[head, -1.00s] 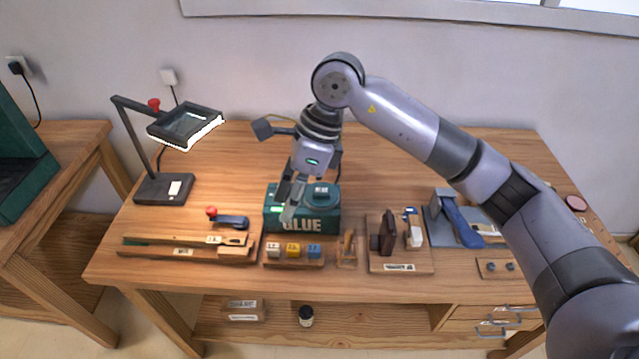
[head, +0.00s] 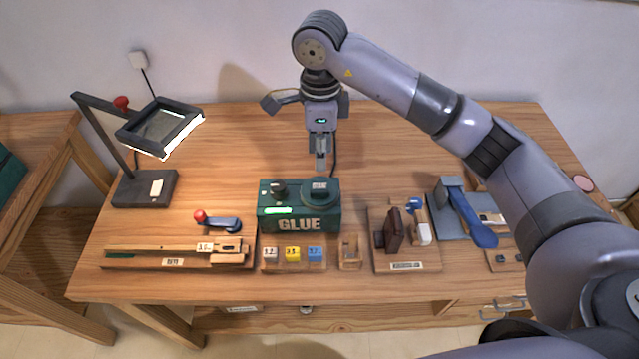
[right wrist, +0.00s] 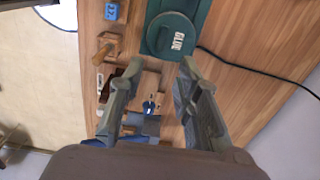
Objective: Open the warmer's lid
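The warmer is a dark green box (head: 299,222) marked GLUE, standing mid-table. Its round lid (head: 320,188) sits flat and closed on the right part of the top. The lid also shows at the top of the right wrist view (right wrist: 170,36), with a GLUE label. A dark knob (head: 278,190) and a lit green strip are on the left part of the box. My right gripper (head: 321,165) points down behind the lid in the head view, apart from it. In the right wrist view its two fingers (right wrist: 158,85) are spread with nothing between them. My left gripper is not in view.
A magnifier lamp (head: 160,128) stands at the left. In front are small labelled blocks (head: 292,254) and a long wooden jig (head: 175,253). A board with a brown piece (head: 393,230) and a blue-handled tool (head: 465,212) are at the right. A black cable runs behind the warmer.

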